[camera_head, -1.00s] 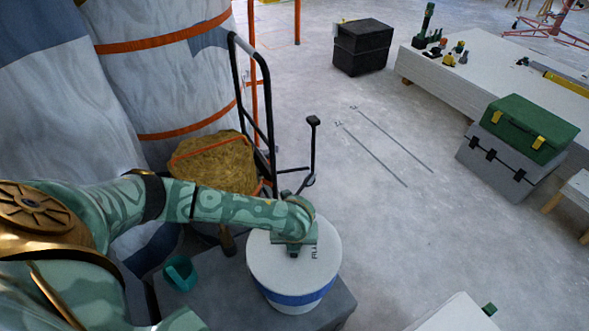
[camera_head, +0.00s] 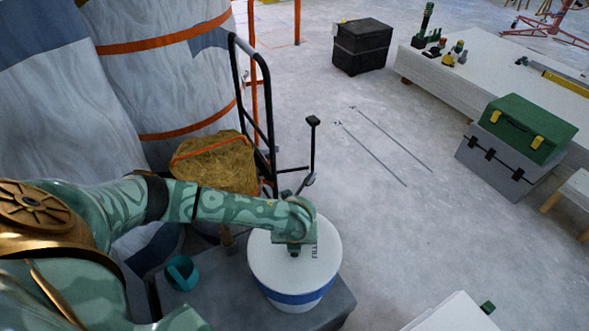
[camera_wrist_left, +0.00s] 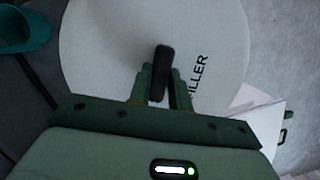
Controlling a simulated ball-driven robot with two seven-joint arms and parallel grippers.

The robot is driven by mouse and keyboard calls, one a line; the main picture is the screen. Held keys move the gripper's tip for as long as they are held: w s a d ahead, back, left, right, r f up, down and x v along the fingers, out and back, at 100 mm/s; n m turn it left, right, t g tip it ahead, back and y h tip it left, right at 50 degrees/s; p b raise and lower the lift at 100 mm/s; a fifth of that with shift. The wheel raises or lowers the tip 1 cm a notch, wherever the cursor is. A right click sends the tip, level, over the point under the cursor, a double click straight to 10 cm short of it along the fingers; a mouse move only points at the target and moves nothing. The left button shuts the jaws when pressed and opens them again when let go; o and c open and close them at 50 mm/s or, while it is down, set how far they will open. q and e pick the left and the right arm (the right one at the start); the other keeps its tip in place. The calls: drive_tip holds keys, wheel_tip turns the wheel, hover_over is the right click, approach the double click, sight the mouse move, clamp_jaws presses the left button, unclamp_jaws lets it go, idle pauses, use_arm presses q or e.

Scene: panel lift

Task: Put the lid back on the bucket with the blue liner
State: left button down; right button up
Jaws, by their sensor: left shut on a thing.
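A white round lid (camera_head: 277,262) marked with black lettering lies over the top of a white bucket (camera_head: 296,307) with a blue band around it. The same lid (camera_wrist_left: 110,45) fills much of the left wrist view. My left gripper (camera_head: 294,252) is above the lid and shut on its dark knob (camera_wrist_left: 162,65). The lid looks level and in line with the bucket; whether it is fully seated I cannot tell. My right gripper is not in view.
A black hand truck (camera_head: 268,115) and a straw-coloured bale (camera_head: 215,163) are behind. Open floor (camera_head: 420,235) lies to the right, with a green toolbox (camera_head: 525,125) beyond.

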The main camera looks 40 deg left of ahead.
use_arm(q)
drive_tip(key=shift+r+p, duration=0.1)
drive_tip(key=shift+p, duration=0.25)
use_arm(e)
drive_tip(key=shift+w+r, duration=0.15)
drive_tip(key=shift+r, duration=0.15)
use_arm(q)
drive_tip(key=shift+f, duration=0.25)
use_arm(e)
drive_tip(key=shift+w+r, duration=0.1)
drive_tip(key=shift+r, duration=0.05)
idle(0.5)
use_arm(q)
drive_tip(key=shift+p, duration=0.5)
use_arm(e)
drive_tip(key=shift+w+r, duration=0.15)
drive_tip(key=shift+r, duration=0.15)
use_arm(q)
drive_tip(key=c, duration=0.7)
unclamp_jaws()
drive_tip(key=shift+r, duration=0.1)
wheel_tip(320, 180, up, 7)
drive_tip(key=p, duration=0.7)
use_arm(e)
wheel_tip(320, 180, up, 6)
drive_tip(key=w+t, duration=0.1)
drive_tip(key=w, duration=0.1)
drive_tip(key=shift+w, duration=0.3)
